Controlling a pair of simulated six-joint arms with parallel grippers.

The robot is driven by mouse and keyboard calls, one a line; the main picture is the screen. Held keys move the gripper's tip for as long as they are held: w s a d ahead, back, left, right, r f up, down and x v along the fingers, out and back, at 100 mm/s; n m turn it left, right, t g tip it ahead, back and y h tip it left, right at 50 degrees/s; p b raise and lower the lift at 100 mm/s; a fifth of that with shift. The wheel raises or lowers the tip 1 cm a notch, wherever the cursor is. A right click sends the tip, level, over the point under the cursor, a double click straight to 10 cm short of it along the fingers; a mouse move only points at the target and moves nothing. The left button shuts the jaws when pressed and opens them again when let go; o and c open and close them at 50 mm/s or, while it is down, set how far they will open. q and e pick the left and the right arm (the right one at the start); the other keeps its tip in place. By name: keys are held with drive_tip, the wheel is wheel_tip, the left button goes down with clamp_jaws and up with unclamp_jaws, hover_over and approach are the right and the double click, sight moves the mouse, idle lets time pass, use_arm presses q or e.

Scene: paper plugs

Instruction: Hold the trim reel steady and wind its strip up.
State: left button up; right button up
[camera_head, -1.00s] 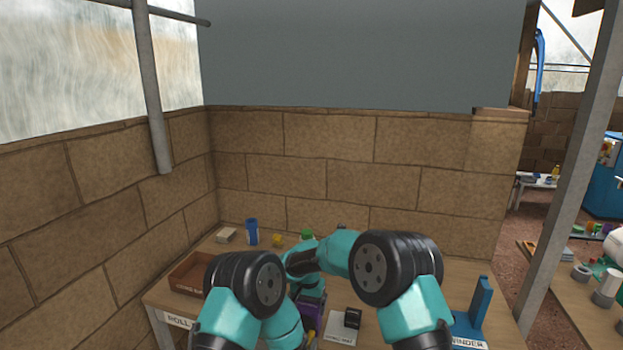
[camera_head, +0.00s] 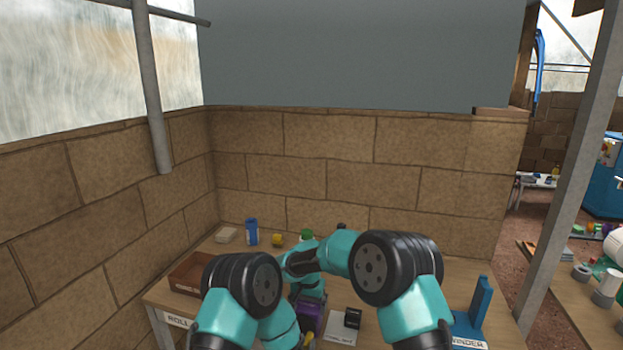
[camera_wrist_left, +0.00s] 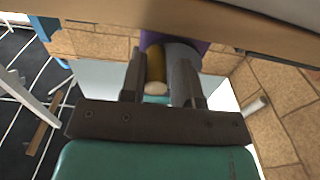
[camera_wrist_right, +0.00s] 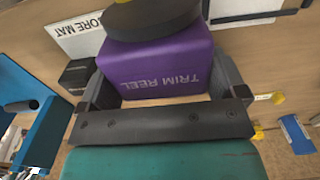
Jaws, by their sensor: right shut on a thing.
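The trim reel (camera_head: 311,316) is a purple block with white lettering, on the table at front centre and partly hidden by my arms. In the right wrist view the trim reel (camera_wrist_right: 160,68) sits between the fingers of my right gripper (camera_wrist_right: 162,82), which is shut on it. A dark round disc (camera_wrist_right: 152,20) lies on its top. In the left wrist view my left gripper (camera_wrist_left: 161,82) has its fingers apart around a yellow handle (camera_wrist_left: 155,62) with a cream end, beside a grey cylinder (camera_wrist_left: 181,72). I cannot make out the strip.
A brown tray (camera_head: 187,274) stands at the left. A blue block (camera_head: 251,232), a tan block (camera_head: 226,235), a yellow cube (camera_head: 277,240) and a green object (camera_head: 307,235) stand at the back. A black block (camera_head: 352,318) is beside the white mat (camera_head: 340,333). A blue winder (camera_head: 481,306) stands right.

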use_arm(q)
drive_tip(key=shift+a, duration=0.1)
drive_tip(key=shift+w+a+f, duration=0.1)
drive_tip(key=shift+a+f, duration=0.05)
drive_tip(key=shift+a, duration=0.1)
idle(0.7)
drive_tip(key=shift+w+a+f, duration=0.1)
drive_tip(key=shift+a+f, duration=0.05)
drive_tip(key=shift+a, duration=0.25)
idle(0.3)
drive_tip(key=shift+w+a, duration=0.1)
drive_tip(key=shift+a, duration=0.3)
drive_tip(key=shift+a, duration=0.15)
